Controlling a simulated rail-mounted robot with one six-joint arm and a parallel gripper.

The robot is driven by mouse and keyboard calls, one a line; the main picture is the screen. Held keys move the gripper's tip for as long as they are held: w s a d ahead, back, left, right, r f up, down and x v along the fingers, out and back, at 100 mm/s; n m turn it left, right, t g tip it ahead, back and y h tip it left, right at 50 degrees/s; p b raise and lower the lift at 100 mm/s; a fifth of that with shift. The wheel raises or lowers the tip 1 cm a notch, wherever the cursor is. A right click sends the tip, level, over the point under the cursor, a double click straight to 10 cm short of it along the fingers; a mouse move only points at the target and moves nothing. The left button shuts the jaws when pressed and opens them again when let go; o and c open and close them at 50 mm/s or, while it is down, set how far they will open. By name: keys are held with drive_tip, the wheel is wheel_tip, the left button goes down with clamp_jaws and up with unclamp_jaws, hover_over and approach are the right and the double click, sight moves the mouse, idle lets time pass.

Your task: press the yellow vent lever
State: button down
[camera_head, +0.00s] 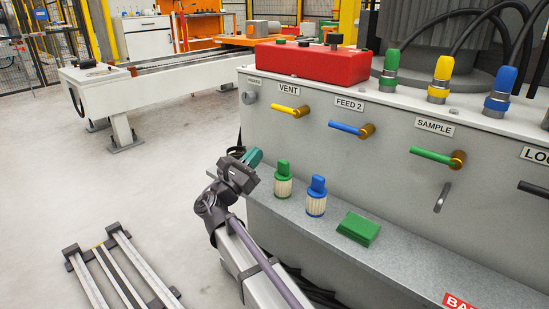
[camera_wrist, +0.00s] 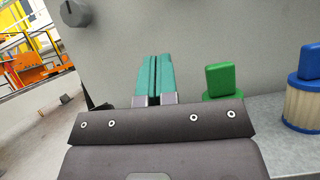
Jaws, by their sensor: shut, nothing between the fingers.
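The yellow vent lever (camera_head: 290,110) sits on the front of the grey cabinet, under the VENT label, at the upper middle of the head view. It points left from its brass pivot. My gripper (camera_head: 253,157) is below and left of the lever, apart from it, in front of the cabinet face. Its teal fingers (camera_wrist: 154,78) are together and empty in the wrist view, pointing toward the grey panel. The lever is not in the wrist view.
A blue lever (camera_head: 345,127) and a green lever (camera_head: 431,154) are to the right. On the ledge stand a green-capped filter (camera_head: 283,180), a blue-capped filter (camera_head: 316,197) and a green block (camera_head: 358,229). A grey knob (camera_head: 249,97) is left of the lever.

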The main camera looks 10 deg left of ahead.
drive_tip(key=shift+a+f+n+t+b, duration=0.15)
drive_tip(key=shift+a+f+n+b, duration=0.15)
drive_tip(key=shift+f, duration=0.25)
drive_tip(key=shift+a+f+n+t+b, duration=0.2)
drive_tip(key=shift+a+f, duration=0.2)
drive_tip(key=shift+f, duration=0.15)
drive_tip(key=shift+s+a+n, duration=0.1)
drive_tip(key=shift+a+n, duration=0.15)
drive_tip(key=shift+n, duration=0.05)
drive_tip(key=shift+r, duration=0.25)
drive_tip(key=s+a+r+p+x, duration=0.1)
drive_tip(key=r+p+x, duration=0.1)
drive_tip(key=p+x, duration=0.7)
drive_tip(key=x, duration=0.3)
drive_tip(key=shift+d+r+p, duration=0.2)
drive_tip(key=shift+r+p, duration=0.1)
drive_tip(key=shift+r, duration=0.25)
drive_tip(key=shift+w, duration=0.1)
